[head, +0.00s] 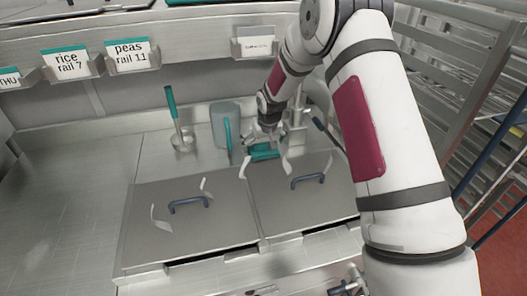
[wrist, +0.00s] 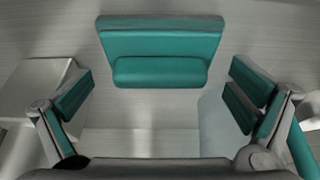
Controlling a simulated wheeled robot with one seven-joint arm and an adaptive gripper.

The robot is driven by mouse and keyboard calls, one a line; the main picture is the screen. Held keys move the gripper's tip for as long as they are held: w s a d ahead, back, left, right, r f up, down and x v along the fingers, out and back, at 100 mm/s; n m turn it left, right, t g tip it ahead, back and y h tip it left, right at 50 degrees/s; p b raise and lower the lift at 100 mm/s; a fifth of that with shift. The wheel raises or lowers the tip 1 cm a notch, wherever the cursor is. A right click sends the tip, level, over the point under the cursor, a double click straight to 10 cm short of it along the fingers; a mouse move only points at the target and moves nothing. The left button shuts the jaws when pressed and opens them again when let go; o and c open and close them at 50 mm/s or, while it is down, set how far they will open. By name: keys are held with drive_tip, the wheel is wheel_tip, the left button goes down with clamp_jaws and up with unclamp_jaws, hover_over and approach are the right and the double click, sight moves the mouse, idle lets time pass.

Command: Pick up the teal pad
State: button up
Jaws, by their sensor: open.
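The teal pad (wrist: 160,45) lies at the upper middle of the wrist view, with a wide grey-edged back part and a raised teal block in front. It also shows in the head view (head: 263,153), partly covered by my gripper. My gripper (wrist: 160,95) is open, with one finger at each side of the wrist view and the pad ahead of the gap between them. The gripper also shows in the head view (head: 266,166), pointing down over the pad. Nothing is held. I cannot tell the exact height between the fingertips and the pad.
Two lids with dark blue handles, a left one (head: 186,232) and a right one (head: 310,208), lie in front. The counter at left (head: 65,205) is clear.

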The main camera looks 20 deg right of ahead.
drive_tip(key=c, duration=1.5)
drive_tip(key=shift+s, duration=0.1)
drive_tip(key=shift+f, duration=0.1)
drive_tip(key=shift+r, duration=0.85)
drive_tip(key=shift+s+t+b, duration=0.25)
drive_tip(key=shift+s+t, duration=0.1)
drive_tip(key=shift+t, duration=0.55)
drive_tip(key=shift+s+t+b, duration=0.25)
drive_tip(key=shift+s+t, duration=0.1)
drive_tip(key=shift+t, duration=0.55)
wheel_tip(320, 180, up, 10)
drive_tip(key=s, duration=0.3)
drive_tip(key=shift+s+r+g+p, duration=0.4)
drive_tip(key=shift+s+g, duration=0.15)
drive_tip(key=shift+s, duration=3)
drive_tip(key=shift+s+r+g+p, duration=0.4)
drive_tip(key=shift+s+g, duration=0.2)
drive_tip(key=shift+s, duration=2.9)
drive_tip(key=shift+s+r+g+p, duration=0.3)
drive_tip(key=shift+s+r+g, duration=0.2)
drive_tip(key=shift+s, duration=3.05)
